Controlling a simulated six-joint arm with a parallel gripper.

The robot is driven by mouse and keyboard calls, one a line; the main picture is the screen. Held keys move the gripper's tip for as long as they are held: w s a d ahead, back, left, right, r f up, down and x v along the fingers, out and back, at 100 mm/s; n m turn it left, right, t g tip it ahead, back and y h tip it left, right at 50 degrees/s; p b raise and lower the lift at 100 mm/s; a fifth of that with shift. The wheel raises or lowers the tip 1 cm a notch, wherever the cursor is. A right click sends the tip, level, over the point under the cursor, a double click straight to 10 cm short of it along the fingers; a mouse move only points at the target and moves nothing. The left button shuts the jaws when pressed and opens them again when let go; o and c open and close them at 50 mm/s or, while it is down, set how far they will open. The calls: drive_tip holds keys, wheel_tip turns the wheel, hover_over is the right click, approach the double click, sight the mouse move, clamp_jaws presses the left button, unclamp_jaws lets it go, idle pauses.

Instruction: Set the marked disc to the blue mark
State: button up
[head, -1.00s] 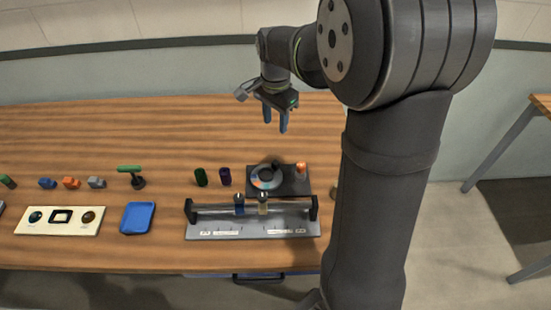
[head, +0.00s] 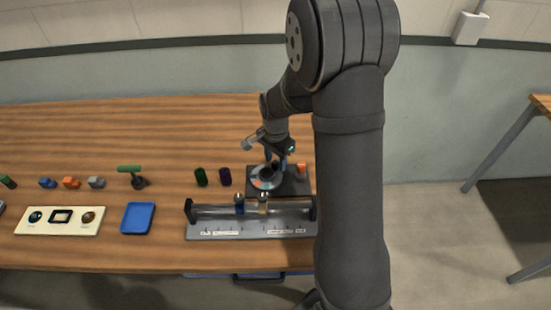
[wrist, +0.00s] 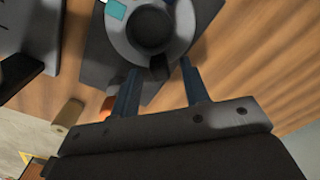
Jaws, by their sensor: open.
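The marked disc (head: 262,178) is a grey ring with coloured patches around a dark hub, on a dark base plate (head: 296,183). In the wrist view the disc (wrist: 116,34) shows at the top, with a teal patch on its upper left and a dark tab at its lower edge. My gripper (head: 277,168) is over the back of the disc, pointing down. In the wrist view its two blue-grey fingers (wrist: 158,82) are apart, on either side of the dark tab, with nothing visibly gripped. I cannot tell whether they touch the disc. The blue mark is not clearly identifiable.
An orange piece (head: 301,168) stands by the disc's base. A grey rail fixture (head: 220,229) with two sliders is in front. The table's back is clear.

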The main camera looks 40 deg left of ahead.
clamp_jaws()
